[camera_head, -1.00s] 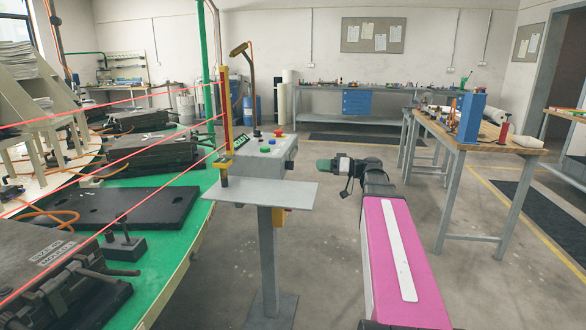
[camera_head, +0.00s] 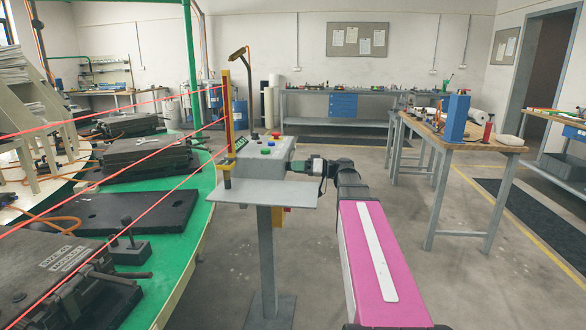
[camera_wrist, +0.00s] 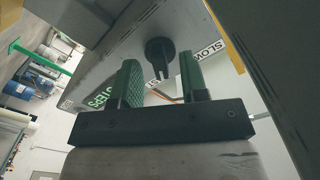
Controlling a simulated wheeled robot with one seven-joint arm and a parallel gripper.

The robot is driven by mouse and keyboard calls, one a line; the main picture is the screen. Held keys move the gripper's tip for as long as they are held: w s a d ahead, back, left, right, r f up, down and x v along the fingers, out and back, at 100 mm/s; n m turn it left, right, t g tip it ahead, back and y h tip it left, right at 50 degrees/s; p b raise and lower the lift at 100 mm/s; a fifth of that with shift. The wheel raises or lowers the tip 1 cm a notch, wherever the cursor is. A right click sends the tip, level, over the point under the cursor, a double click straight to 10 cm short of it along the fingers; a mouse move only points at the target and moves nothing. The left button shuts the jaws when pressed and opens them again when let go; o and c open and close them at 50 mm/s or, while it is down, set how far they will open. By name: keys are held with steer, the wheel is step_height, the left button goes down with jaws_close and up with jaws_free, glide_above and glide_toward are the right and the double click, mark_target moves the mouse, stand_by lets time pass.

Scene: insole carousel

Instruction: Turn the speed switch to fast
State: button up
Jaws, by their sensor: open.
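The speed switch (camera_wrist: 159,49) is a black knob on the grey side face of the control box (camera_head: 262,154), and shows in the wrist view. In the head view my gripper (camera_head: 299,166) is at the right side of the box, and the switch is hidden there.
The floor at right is clear up to the workbench (camera_head: 465,139).

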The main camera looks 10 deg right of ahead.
steer(key=shift+x, duration=0.85)
steer(key=c, duration=0.6)
steer(key=shift+o, duration=0.2)
steer(key=shift+m, duration=0.7)
steer(key=o, duration=0.6)
steer(key=shift+c, duration=0.2)
steer(key=shift+d, duration=0.1)
steer(key=v, duration=1)
steer(key=shift+d, duration=0.3)
steer(key=shift+s, duration=0.1)
